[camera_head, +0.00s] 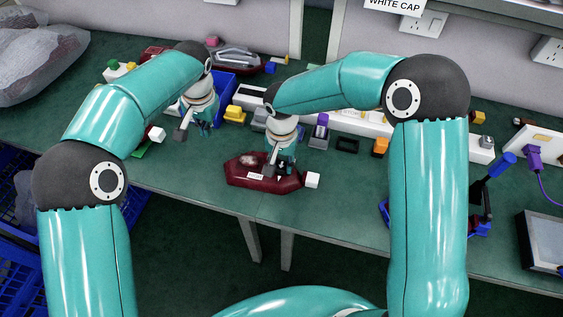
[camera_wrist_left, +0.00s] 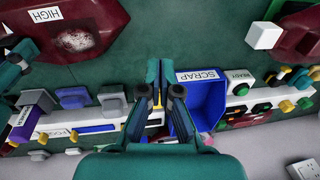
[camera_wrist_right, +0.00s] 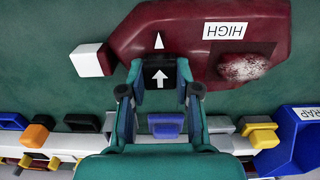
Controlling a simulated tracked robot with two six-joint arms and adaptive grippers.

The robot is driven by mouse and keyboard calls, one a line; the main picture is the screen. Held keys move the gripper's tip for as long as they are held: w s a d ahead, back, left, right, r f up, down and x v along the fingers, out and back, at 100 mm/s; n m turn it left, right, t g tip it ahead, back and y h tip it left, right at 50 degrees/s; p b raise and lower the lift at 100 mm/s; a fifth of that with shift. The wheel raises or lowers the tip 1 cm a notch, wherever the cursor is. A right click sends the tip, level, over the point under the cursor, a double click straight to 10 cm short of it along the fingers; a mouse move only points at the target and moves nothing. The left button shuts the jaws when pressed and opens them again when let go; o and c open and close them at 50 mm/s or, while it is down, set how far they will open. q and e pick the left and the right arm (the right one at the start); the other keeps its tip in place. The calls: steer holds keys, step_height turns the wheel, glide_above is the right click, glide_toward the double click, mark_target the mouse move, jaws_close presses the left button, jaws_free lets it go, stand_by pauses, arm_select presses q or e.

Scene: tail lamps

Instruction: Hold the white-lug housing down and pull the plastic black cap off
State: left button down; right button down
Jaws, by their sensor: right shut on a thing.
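The dark red housing (camera_head: 235,172) with a white lug (camera_head: 312,180) lies on the green table. Its HIGH label and speckled lens show in the right wrist view (camera_wrist_right: 185,40). My right gripper (camera_wrist_right: 160,92) is shut on the black cap (camera_wrist_right: 160,74), which carries a white arrow and sits at the housing's near edge in that view, in line with a white triangle mark. My left gripper (camera_wrist_left: 160,75) is empty with its fingers together, above the table left of the housing in the head view (camera_head: 195,130). It is apart from the housing.
A blue SCRAP bin (camera_wrist_left: 207,100) stands beside my left gripper. Another dark red piece (camera_wrist_left: 305,28) with a white block (camera_wrist_left: 263,36) shows in the left wrist view. Several coloured connectors (camera_head: 235,114) line the back. Table in front of the housing is narrow.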

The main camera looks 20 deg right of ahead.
arm_select(q)
steer(key=r+g, duration=0.1)
steer(key=g, duration=0.1)
glide_above(252, 162)
steer(key=shift+h, duration=0.4)
steer(key=shift+w+f, duration=0.15)
steer(key=shift+f, duration=1.45)
steer(key=shift+w+f, duration=0.1)
steer(key=shift+f, duration=1.5)
steer(key=shift+f, duration=0.85)
steer(key=shift+s+f, duration=0.1)
steer(key=shift+f, duration=0.2)
arm_select(e)
steer(key=c, duration=1.5)
jaws_free()
jaws_close()
